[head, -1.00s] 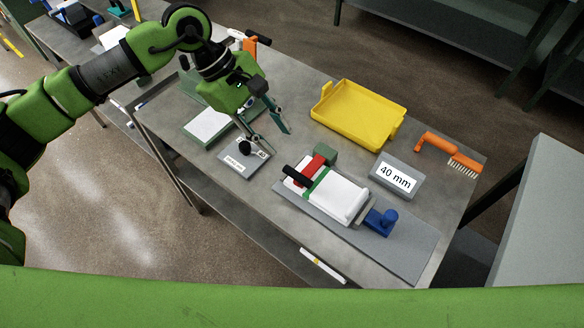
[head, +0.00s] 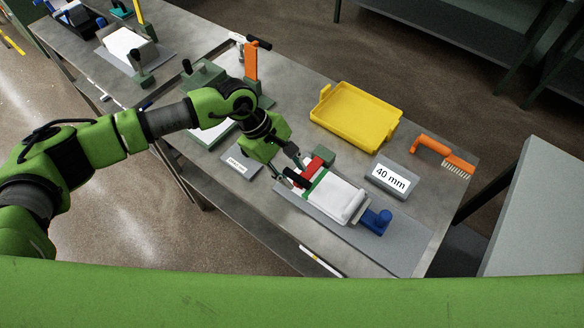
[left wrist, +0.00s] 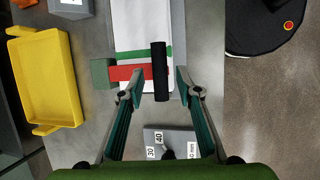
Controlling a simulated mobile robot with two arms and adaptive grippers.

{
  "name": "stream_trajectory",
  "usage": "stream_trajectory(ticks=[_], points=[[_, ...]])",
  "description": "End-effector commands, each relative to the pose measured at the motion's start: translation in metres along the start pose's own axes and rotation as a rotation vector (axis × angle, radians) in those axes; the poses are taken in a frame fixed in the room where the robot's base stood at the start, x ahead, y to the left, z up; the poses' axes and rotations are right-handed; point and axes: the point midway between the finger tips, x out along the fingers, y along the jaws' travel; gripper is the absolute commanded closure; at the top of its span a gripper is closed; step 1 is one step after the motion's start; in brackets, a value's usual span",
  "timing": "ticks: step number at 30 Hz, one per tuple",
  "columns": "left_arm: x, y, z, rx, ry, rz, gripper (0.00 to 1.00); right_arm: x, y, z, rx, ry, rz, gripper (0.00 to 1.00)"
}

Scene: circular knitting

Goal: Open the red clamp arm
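The red clamp arm (head: 313,167) lies low across one end of a white fabric piece (head: 338,196), beside a green block. Its black handle bar (head: 296,177) sticks out on the near-left side. In the left wrist view the red arm (left wrist: 128,72) runs in from the left to the black handle (left wrist: 160,72). My left gripper (left wrist: 159,80) is open, with one fingertip on each side of the handle and a gap to the right one. I cannot tell whether the left fingertip touches. In the head view my left gripper (head: 286,164) is beside the clamp, partly hidden. My right gripper is not seen.
A yellow tray (head: 356,118), a grey 40 mm block (head: 392,177) and an orange-handled brush (head: 442,154) lie beyond the clamp.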

Motion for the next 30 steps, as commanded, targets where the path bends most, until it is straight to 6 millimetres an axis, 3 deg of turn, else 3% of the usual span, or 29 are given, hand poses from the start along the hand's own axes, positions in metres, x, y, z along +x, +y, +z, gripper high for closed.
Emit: stream_trajectory(ticks=[8,9,12,13,23,30], points=[[0.003,0.000,0.000,0.000,0.000,0.000,0.68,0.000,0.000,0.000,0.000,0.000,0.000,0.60],[0.003,0.000,0.000,0.000,0.000,0.000,0.71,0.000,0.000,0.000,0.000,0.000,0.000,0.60],[0.002,0.000,0.000,0.000,0.000,0.000,0.97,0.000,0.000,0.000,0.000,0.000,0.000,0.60],[0.002,0.000,0.000,0.000,0.000,0.000,1.00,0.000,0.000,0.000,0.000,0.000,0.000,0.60],[0.001,0.002,0.000,-0.006,0.000,-0.017,1.00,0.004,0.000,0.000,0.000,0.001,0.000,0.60],[-0.006,0.013,0.004,-0.045,0.001,-0.113,1.00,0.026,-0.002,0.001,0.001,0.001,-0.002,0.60]])
